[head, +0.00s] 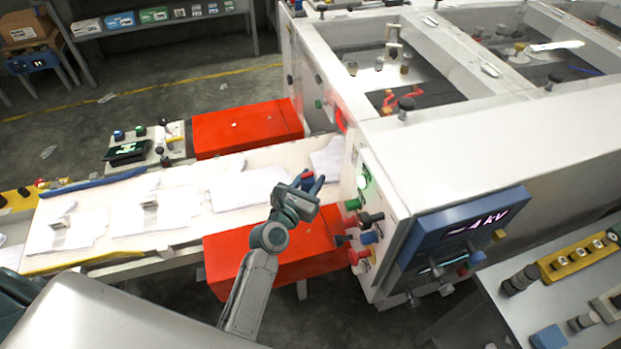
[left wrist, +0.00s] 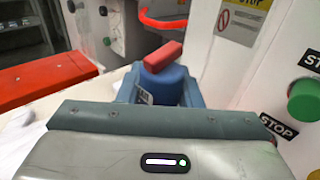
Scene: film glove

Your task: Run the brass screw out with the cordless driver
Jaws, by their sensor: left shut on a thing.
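My left gripper (head: 309,181) is over the white conveyor bed, in front of the machine's opening. It is shut on a small blue piece with a red bar on top (head: 306,179). In the left wrist view this piece (left wrist: 165,82) sits between the blue-grey fingers, its red bar tilted up to the right. I cannot tell whether it is the cordless driver. I cannot make out a brass screw in either view. My right gripper is not in view.
Red boxes flank the bed, one behind (head: 247,128) and one in front (head: 270,252). The machine's panel carries coloured knobs and a display (head: 462,232) reading 4 kV. In the left wrist view a green button (left wrist: 305,102) stands close at right, by STOP labels.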

